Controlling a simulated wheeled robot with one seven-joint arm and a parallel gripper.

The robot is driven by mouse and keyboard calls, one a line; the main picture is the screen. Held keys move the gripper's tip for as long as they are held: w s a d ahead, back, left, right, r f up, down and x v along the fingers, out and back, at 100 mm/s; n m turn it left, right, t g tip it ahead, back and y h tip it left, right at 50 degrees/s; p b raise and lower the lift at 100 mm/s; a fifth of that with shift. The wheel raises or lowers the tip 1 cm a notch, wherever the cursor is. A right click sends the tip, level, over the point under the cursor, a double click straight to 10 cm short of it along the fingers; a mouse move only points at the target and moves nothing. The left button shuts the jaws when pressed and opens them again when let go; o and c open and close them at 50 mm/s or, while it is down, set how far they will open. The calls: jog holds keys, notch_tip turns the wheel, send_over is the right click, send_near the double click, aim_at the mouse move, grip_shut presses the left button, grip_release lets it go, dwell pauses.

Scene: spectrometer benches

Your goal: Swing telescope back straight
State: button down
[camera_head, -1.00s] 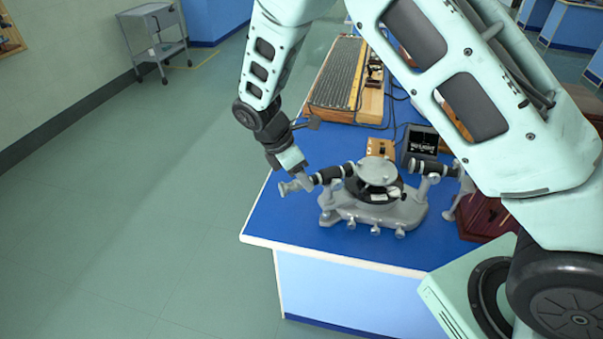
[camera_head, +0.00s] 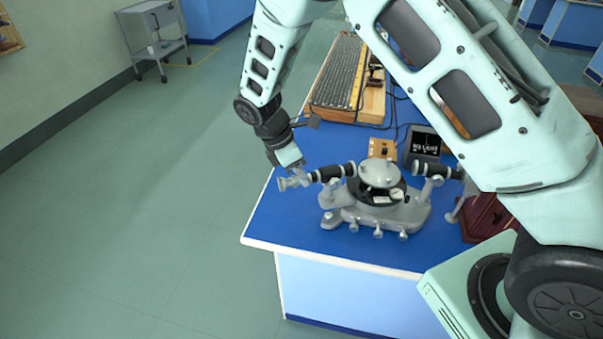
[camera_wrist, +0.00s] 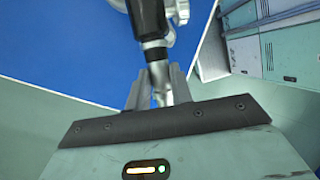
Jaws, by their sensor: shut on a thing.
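The spectrometer (camera_head: 378,205) stands near the front left corner of the blue bench. Its telescope (camera_head: 330,173) is a black and grey tube that points left from the round central table. The collimator (camera_head: 438,171) points right, partly hidden by my arm. My gripper (camera_head: 292,178) is at the telescope's outer left end, shut on it. In the wrist view the fingers of my gripper (camera_wrist: 158,88) close around the narrow grey end of the telescope (camera_wrist: 150,25), with the black tube beyond.
The blue bench top (camera_head: 290,215) is bare in front. A small wooden box (camera_head: 382,148) and a dark display unit (camera_head: 421,146) stand behind the spectrometer. A long ridged wooden apparatus (camera_head: 337,78) lies farther back. Open floor (camera_head: 140,220) is at left, with a grey trolley (camera_head: 153,38) by the wall.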

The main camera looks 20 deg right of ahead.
jog(key=w+d+m+g+y, duration=0.1)
jog(key=w+d+m, duration=0.1)
jog(key=w, duration=0.3)
jog(key=w+d+m, duration=0.2)
jog(key=w+m, duration=0.2)
jog(key=w, duration=0.2)
jog(key=shift+g+y+b, duration=0.4)
jog(key=shift+b, duration=0.05)
jog(key=c, duration=1.2)
grip_release()
jog(key=shift+c, duration=0.2)
jog(key=b+v, duration=0.2)
jog(key=v, duration=1.5)
jog(key=shift+r+b, duration=0.25)
jog(key=shift+b, duration=0.1)
jog(key=shift+w, duration=0.1)
